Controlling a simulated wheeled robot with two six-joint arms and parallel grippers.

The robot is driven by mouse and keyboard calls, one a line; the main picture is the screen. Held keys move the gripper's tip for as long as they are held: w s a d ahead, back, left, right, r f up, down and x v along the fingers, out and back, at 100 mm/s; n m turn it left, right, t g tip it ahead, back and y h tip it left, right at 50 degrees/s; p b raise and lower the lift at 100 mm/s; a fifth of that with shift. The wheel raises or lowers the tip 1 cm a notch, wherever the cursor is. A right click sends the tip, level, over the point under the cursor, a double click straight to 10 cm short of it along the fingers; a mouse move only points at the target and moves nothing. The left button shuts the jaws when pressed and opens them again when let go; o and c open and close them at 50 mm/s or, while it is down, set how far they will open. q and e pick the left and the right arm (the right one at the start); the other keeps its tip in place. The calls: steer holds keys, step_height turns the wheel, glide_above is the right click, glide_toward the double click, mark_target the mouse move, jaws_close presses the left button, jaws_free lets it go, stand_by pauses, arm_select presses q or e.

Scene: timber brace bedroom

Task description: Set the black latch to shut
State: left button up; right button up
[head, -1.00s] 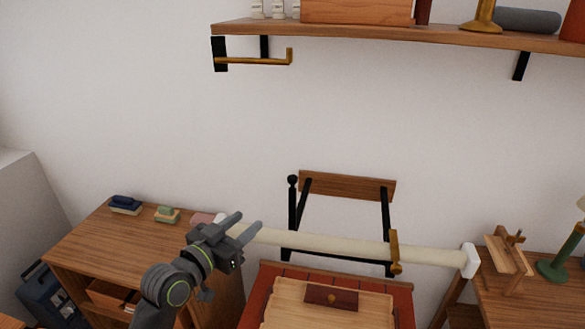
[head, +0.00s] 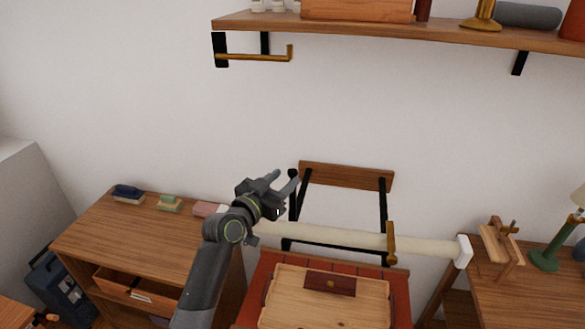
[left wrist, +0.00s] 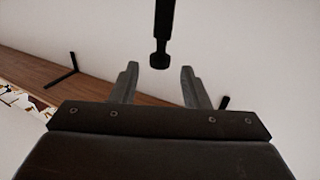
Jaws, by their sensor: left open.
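The black latch (head: 292,174) is a dark upright bar with a round knob on top, at the left side of a black frame against the wall. In the left wrist view the dark bar (left wrist: 163,22) comes down from the top edge and its knob end lies in line with the gap between my fingers. My left gripper (head: 284,181) is open and empty, with its fingertips close beside the knob in the head view. The left wrist view shows both fingers (left wrist: 159,76) apart. I cannot tell whether they touch the latch. My right gripper is out of view.
A cream bar (head: 340,237) with a brass catch (head: 391,243) crosses in front of the frame, above a red chest (head: 252,290). A wooden panel (head: 346,176) sits atop the frame. A shelf (head: 400,34) hangs above. Desks stand left (head: 135,240) and right (head: 530,300).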

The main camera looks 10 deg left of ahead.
mark_target(290, 174)
arm_select(q)
steer(key=shift+p+x, duration=0.35)
steer(key=shift+x, duration=2)
jaws_close()
